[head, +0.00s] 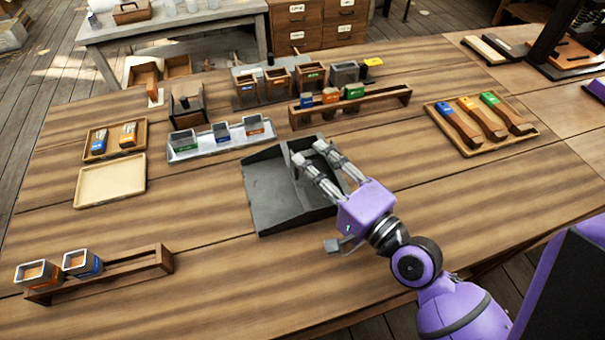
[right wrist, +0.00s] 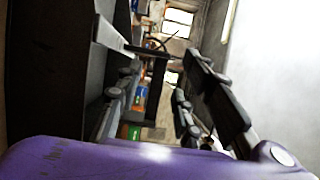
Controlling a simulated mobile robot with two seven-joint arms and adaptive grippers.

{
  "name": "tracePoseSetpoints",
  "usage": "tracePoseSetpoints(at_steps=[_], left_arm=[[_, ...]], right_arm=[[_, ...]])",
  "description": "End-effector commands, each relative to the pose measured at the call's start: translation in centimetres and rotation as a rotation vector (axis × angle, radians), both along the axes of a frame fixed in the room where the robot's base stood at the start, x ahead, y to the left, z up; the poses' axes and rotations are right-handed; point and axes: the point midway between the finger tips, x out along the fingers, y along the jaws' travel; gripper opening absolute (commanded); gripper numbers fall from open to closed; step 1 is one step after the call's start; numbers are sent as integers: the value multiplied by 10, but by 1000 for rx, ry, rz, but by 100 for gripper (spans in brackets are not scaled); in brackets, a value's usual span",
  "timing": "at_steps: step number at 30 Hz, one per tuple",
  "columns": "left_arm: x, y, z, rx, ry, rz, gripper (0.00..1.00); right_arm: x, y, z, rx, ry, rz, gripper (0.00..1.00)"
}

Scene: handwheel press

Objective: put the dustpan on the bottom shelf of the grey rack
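The dustpan (head: 266,188), a dark grey, wide shallow pan with raised walls, lies on the wooden table near its middle. My right gripper (head: 310,150) reaches over the dustpan's right part from the lower right. Its two fingers are apart, near the pan's back wall; I cannot tell whether they touch it. In the right wrist view the fingers (right wrist: 160,100) are also spread, with a dark surface, apparently the dustpan, filling the left side (right wrist: 50,70). No held object shows between them. My left gripper and the grey rack are not in view.
Behind the dustpan stand a metal tray (head: 222,148) with small boxes and a wooden rack (head: 378,103). A tray of coloured-label tools (head: 480,124) lies right, an empty wooden tray (head: 110,182) left, a box holder (head: 126,268) front left. The table's front middle is clear.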

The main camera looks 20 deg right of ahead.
Motion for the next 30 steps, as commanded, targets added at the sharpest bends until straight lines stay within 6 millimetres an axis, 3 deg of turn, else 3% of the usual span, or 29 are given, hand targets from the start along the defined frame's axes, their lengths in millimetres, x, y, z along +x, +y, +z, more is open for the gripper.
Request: tracePoseSetpoints(at_steps=[3, 11, 19, 30], left_arm=[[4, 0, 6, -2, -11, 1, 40], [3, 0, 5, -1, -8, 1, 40], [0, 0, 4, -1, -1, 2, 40], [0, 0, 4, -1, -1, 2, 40]], right_arm=[[11, 5, 2, 0, -2, 0, 34], [13, 6, -1, -2, 1, 1, 34], [13, 6, -1, -2, 1, 1, 0], [13, 6, 0, -2, -1, 0, 0]])
